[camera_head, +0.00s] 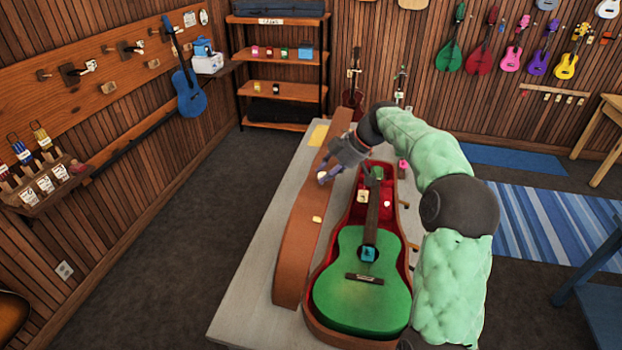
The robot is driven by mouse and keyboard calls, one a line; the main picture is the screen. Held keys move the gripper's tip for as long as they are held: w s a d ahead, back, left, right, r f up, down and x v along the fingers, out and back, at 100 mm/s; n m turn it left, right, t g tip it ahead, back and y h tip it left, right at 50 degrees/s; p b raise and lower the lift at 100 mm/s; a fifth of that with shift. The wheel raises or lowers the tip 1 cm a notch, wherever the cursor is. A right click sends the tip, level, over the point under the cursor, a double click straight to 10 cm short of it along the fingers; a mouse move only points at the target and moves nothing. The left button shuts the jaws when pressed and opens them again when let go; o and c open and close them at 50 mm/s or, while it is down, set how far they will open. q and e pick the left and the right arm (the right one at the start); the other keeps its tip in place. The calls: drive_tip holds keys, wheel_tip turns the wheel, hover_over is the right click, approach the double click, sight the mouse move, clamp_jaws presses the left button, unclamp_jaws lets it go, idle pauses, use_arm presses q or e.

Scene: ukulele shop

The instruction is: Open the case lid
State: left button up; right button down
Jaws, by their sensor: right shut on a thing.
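The brown ukulele case (402,215) lies on a grey table, with its red-lined inside showing. A green ukulele (362,290) lies in it, soundhole up. The case lid (297,240) is swung away from the case along its left side, showing its brown outside, and looks steeply tilted. My right gripper (326,176) reaches across the case from the right and is shut on the lid near its middle-upper edge, by a small pale latch. The exact contact is partly hidden by the fingers. My left gripper is not in view.
The table (250,290) has bare room left of the lid. A yellow item (318,135) lies at its far end. A shelf (280,90) stands behind, and a blue ukulele (188,92) hangs on the left wall. A blue stool (600,300) is at right.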

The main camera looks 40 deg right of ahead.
drive_tip(key=shift+s+d+f, duration=0.1)
drive_tip(key=shift+s+d, duration=0.4)
drive_tip(key=shift+s, duration=0.15)
drive_tip(key=c, duration=1)
unclamp_jaws()
drive_tip(key=v, duration=1.2)
drive_tip(key=shift+w, duration=0.15)
